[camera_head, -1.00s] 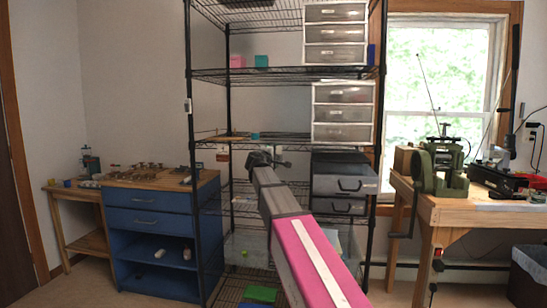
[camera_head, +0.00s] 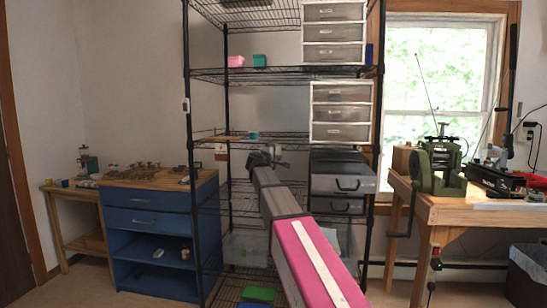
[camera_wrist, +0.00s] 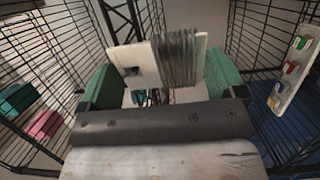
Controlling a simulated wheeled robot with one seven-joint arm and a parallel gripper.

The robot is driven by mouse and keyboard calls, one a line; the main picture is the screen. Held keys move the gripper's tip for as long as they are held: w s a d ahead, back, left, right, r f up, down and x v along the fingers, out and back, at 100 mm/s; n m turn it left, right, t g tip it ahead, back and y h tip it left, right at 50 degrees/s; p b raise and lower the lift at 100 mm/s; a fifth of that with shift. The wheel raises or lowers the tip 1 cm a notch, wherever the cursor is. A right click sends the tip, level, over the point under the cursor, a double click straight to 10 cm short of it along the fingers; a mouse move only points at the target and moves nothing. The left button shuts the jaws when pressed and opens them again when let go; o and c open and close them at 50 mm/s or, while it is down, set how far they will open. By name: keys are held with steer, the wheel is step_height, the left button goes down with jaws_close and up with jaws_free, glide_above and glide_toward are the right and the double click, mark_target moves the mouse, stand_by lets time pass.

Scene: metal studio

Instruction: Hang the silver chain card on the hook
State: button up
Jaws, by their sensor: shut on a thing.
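The silver chain card (camera_wrist: 136,65) is a white card with silver chains wound over its right part. It is between the two green finger pads of my gripper (camera_wrist: 160,85) in the wrist view, shut on it. In the head view my gripper (camera_head: 266,156) is small and dark, in front of the wire rack's middle shelves, and the card there is hard to make out. I cannot make out the hook in either view.
Another white card with coloured pieces (camera_wrist: 295,72) hangs by the wire mesh at the right. Grey drawer boxes (camera_head: 342,185) stand right of the arm. Green (camera_wrist: 17,100) and pink (camera_wrist: 46,124) bins are at the left.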

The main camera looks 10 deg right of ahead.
steer(key=o, duration=0.6)
steer(key=shift+o, duration=0.2)
steer(key=shift+s, duration=0.1)
steer(key=v, duration=1)
steer(key=s+d+f+m+g+y, duration=0.1)
steer(key=s+d+f+m+g, duration=0.2)
steer(key=f, duration=0.8)
steer(key=s+d+f+m+g+y, duration=0.15)
steer(key=s+f, duration=0.25)
steer(key=f, duration=0.6)
steer(key=s+d+f+m+g+y, duration=0.15)
steer(key=s+f+g, duration=0.25)
steer(key=f, duration=0.7)
steer(key=s+f+m+g+y, duration=0.5)
steer(key=s+f+g, duration=0.1)
steer(key=s+f, duration=1.3)
steer(key=shift+s+a+f+y, duration=0.3)
steer(key=shift+f+y, duration=0.1)
steer(key=shift+f, duration=0.45)
steer(key=shift+g, duration=0.25)
